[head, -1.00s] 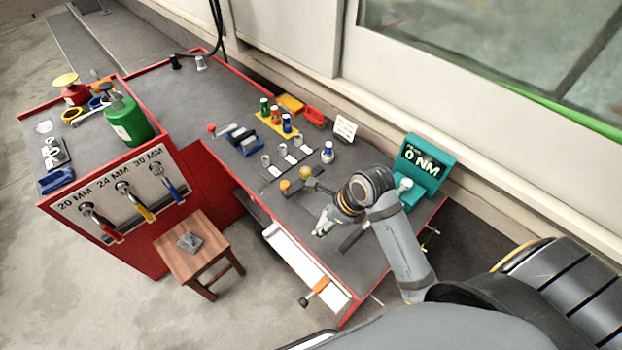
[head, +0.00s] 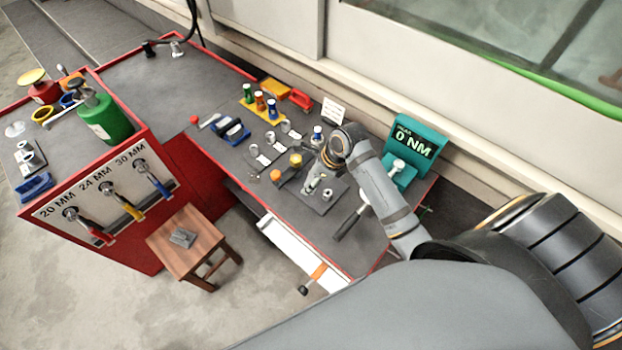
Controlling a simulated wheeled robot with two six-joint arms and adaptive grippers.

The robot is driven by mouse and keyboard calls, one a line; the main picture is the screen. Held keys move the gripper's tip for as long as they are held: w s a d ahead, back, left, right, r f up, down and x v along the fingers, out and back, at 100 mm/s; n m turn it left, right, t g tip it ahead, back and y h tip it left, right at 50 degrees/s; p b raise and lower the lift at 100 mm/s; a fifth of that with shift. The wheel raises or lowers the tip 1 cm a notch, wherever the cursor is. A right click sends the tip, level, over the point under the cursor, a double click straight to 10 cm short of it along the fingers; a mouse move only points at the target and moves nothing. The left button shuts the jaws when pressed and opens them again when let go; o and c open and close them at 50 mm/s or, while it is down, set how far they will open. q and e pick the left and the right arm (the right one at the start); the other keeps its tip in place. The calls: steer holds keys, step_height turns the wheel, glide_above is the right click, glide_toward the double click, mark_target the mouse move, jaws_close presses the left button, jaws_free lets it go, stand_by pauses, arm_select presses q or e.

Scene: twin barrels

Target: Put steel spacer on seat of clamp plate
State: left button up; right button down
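Several small grey steel cylinders stand on the grey bench beside white labels, one of them a likely steel spacer (head: 254,150); I cannot tell which is the task's. A dark flat plate (head: 336,203), apparently the clamp plate, lies on the bench with a small steel ring-like part (head: 327,194) on its right side. I cannot tell if that part is the seat. My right gripper (head: 312,186) is over the plate's left part, pointing down and hiding some of it. Its fingers are too small to judge open or shut. My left gripper is out of view.
Orange (head: 276,176) and yellow (head: 295,160) knobs stand left of the gripper. A black-handled tool (head: 350,220) lies to the right, near the teal 0 NM display (head: 415,145). Coloured bottles on a yellow tray (head: 250,103) are behind. A stool (head: 187,250) stands in front.

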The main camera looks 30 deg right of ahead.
steer(key=w+f, duration=0.1)
steer(key=f, duration=0.1)
steer(key=w+d+f, duration=0.1)
steer(key=w+f, duration=0.1)
steer(key=w+d+f, duration=0.1)
steer(key=w+f, duration=0.1)
steer(key=shift+w+d, duration=0.2)
step_height(320, 180, down, 4)
steer(key=shift+w+r, duration=0.15)
steer(key=shift+r, duration=0.1)
steer(key=c, duration=0.6)
jaws_free()
steer(key=shift+f, duration=0.1)
steer(key=shift+o, duration=0.2)
steer(key=v, duration=1.2)
steer(key=shift+p, duration=0.4)
steer(key=shift+r, duration=0.2)
